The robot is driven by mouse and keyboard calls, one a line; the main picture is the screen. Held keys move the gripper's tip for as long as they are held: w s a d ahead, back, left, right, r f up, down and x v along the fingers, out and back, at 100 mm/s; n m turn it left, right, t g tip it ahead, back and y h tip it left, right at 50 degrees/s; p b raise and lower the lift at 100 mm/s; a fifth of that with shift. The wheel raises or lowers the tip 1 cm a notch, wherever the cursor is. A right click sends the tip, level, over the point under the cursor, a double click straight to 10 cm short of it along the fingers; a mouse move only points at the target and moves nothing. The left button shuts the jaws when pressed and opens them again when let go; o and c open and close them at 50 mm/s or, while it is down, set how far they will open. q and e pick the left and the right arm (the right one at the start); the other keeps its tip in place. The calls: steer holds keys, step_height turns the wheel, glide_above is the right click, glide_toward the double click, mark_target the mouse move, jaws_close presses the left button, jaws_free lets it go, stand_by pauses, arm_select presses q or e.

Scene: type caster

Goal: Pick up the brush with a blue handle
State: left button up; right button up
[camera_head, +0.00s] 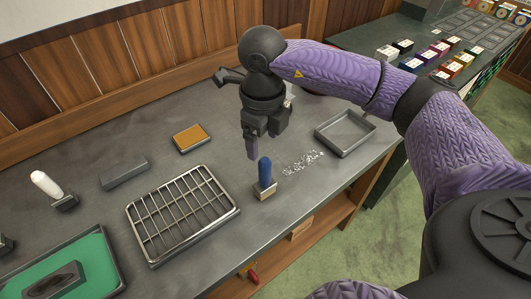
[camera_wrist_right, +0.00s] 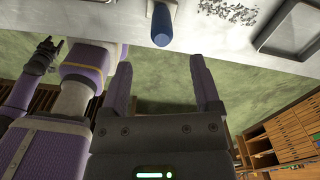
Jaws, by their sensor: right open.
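The brush with a blue handle (camera_head: 265,172) stands on the grey table with its handle up and its pale, flat head at the bottom. Its blue handle also shows at the top of the right wrist view (camera_wrist_right: 161,25). My right gripper (camera_head: 251,153) is just above and behind the handle in the head view, apart from it. In the right wrist view its two fingers (camera_wrist_right: 164,75) are spread with nothing between them. My left gripper (camera_wrist_right: 42,55) shows small at the left of the right wrist view; its jaws are unclear.
A wire rack on a tray (camera_head: 183,215) is left of the brush. Small scattered pieces (camera_head: 303,162) and an empty grey tray (camera_head: 345,132) are to its right. A white-handled tool (camera_head: 45,185), a grey block (camera_head: 124,172) and an orange pad (camera_head: 190,137) stand farther left.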

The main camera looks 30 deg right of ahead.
mark_target(265, 169)
step_height(265, 169, down, 10)
steer(key=shift+d+r+b, duration=0.1)
steer(key=shift+r+b, duration=0.1)
steer(key=shift+b, duration=0.8)
steer(key=shift+r, duration=0.1)
jaws_close()
